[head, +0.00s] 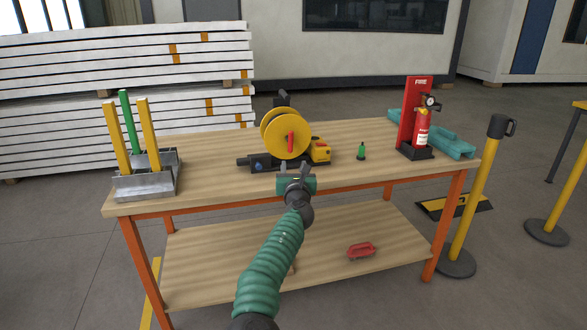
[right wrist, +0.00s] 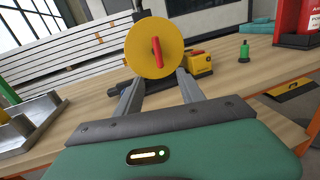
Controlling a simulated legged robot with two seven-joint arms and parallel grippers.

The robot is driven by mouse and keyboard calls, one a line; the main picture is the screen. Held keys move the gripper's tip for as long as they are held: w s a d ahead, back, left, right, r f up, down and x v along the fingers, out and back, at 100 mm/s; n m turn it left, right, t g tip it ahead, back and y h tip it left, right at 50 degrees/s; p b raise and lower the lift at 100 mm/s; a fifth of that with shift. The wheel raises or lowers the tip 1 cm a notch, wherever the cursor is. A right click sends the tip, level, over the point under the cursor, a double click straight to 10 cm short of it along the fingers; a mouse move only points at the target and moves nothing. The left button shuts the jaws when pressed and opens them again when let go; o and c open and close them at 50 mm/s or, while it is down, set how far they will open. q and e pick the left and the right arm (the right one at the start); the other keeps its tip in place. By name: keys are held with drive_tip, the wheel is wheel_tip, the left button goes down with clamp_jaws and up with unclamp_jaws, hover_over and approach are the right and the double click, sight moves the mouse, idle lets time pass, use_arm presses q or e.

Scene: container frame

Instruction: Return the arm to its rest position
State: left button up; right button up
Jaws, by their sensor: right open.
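My right arm reaches up from the bottom of the head view in a green sleeve. Its gripper (head: 297,172) is at the front edge of the wooden workbench (head: 215,184). In the right wrist view, the two grey fingers of the right gripper (right wrist: 158,88) stand apart with nothing between them. Beyond them is a yellow disc (right wrist: 142,52) with a red handle, on a dark and yellow machine; the disc also shows in the head view (head: 272,124). The fingers appear apart from it. My left gripper is in neither view.
A metal holder (head: 145,187) with yellow and green posts stands at the bench's left. A small green bottle (head: 361,152) and a fire extinguisher (head: 421,131) on a red stand are to the right. A red handle-like item (head: 361,251) lies on the lower shelf. A yellow post (head: 478,195) stands right of the bench.

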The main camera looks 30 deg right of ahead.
drive_tip(key=s+d+f+m+g+h, duration=0.2)
drive_tip(key=s+d+f+m+g, duration=0.5)
drive_tip(key=s+d+f+m, duration=0.65)
drive_tip(key=s+a+f+m+g+y, duration=0.3)
drive_tip(key=s+a+f+m+y, duration=0.2)
drive_tip(key=s+a+f+m, duration=0.75)
drive_tip(key=s+a+m+g+y, duration=0.2)
drive_tip(key=s+a+y, duration=0.1)
drive_tip(key=s+a, duration=0.8)
drive_tip(key=s+a+m+g+y, duration=0.15)
drive_tip(key=s+a, duration=0.55)
drive_tip(key=a, duration=0.8)
use_arm(q)
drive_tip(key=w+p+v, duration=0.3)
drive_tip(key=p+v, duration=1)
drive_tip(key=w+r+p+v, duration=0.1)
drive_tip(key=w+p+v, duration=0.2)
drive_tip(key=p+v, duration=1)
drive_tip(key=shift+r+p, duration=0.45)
drive_tip(key=shift+p, duration=0.15)
use_arm(e)
drive_tip(key=w+d+v, duration=0.1)
drive_tip(key=w+v, duration=0.1)
drive_tip(key=v, duration=1.1)
drive_tip(key=w+d+r+v, duration=0.1)
drive_tip(key=w+v, duration=0.2)
drive_tip(key=v, duration=1)
drive_tip(key=shift+w+d+r+m+y, duration=0.25)
drive_tip(key=shift+w+r+m+y, duration=0.1)
drive_tip(key=shift+w+y, duration=0.1)
